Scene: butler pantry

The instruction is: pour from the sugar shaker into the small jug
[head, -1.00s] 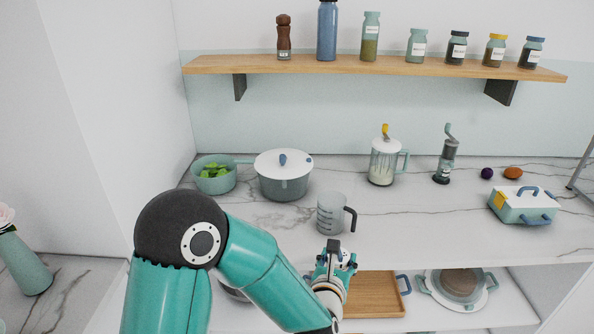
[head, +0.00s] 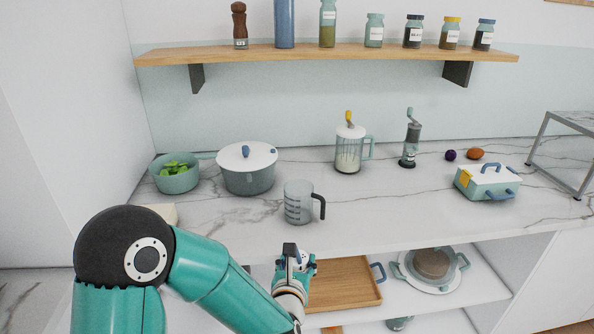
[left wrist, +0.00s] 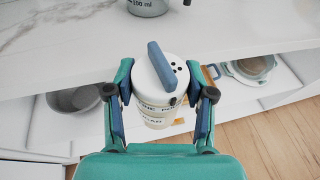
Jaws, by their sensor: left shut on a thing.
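My left gripper (left wrist: 160,97) is shut on the sugar shaker (left wrist: 155,110), a cream container with printed bands and a white lid with small holes and a blue bar. It is held roughly upright in front of the counter edge. In the head view the left gripper (head: 294,264) mostly hides the shaker. The small jug (head: 298,203), grey and see-through with measuring marks and a dark handle on its right, stands upright on the counter behind the gripper, apart from the shaker. Its base also shows at the top of the left wrist view (left wrist: 148,6). My right gripper is not in view.
A lidded pot (head: 248,178) and a green bowl (head: 175,180) stand left of the jug. A lidded glass jar (head: 349,155), a grinder (head: 410,145) and a casserole (head: 488,184) stand to the right. A wooden tray (head: 342,284) lies on the lower shelf.

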